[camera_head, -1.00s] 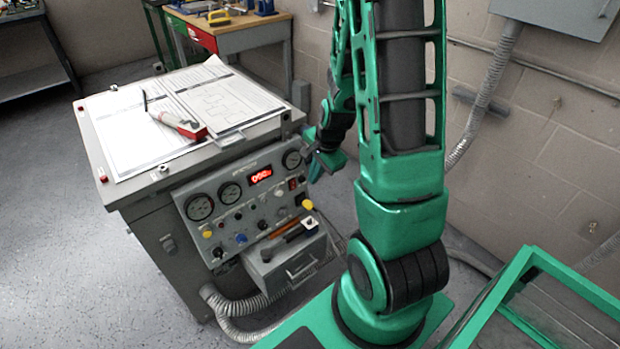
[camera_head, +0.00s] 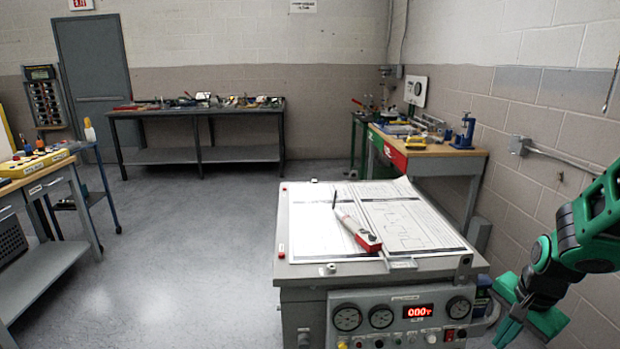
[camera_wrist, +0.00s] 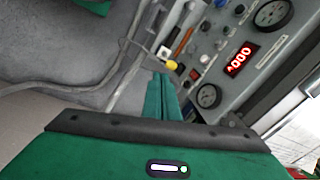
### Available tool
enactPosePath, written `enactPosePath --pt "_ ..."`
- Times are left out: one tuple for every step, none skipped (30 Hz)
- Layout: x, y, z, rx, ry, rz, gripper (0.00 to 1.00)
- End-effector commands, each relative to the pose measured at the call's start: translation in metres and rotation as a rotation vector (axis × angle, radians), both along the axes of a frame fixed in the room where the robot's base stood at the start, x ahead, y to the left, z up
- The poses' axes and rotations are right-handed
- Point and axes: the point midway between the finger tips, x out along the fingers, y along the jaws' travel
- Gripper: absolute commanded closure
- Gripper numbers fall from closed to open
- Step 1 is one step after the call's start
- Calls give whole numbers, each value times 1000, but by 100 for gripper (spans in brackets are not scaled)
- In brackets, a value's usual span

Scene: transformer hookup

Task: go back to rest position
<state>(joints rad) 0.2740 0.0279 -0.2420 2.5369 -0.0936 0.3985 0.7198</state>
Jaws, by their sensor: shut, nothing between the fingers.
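My gripper (camera_head: 508,331) is at the lower right of the head view, beside the right side of the grey transformer console (camera_head: 300,292). In the wrist view my gripper (camera_wrist: 163,78) shows its green fingers closed together with nothing between them. The console's front panel (camera_wrist: 205,60) lies beyond the fingers, with round gauges, a red lit display (camera_wrist: 239,60) and a yellow knob (camera_wrist: 172,65). The fingers appear apart from the panel.
Papers (camera_head: 320,225) and a red-and-white tool (camera_head: 358,232) lie on the console top. A wooden workbench (camera_head: 440,155) stands behind it by the right wall. Open floor (camera_head: 190,250) lies to the left.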

Motion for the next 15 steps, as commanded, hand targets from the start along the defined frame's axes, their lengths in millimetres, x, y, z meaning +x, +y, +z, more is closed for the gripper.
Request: enactPosePath --pt "-9 2 14 -15 9 53 100" --pt "-16 3 22 -22 19 87 100" --pt "-26 4 31 -30 34 130 100" --pt "-34 6 38 -36 45 164 100" --pt "-41 7 44 -41 56 197 100" --pt "-51 9 53 -46 69 240 100" --pt "-59 10 59 -50 80 271 100" --pt "-67 12 66 -53 90 305 100" --pt "-78 15 73 -54 103 346 100" --pt "-87 17 79 -55 112 377 100" --pt "-95 18 84 -56 121 407 100" --pt "-105 21 91 -55 131 445 100" --pt "-113 23 95 -53 140 471 100" --pt "-120 25 99 -50 146 497 100" --pt "-129 27 104 -47 154 525 100"
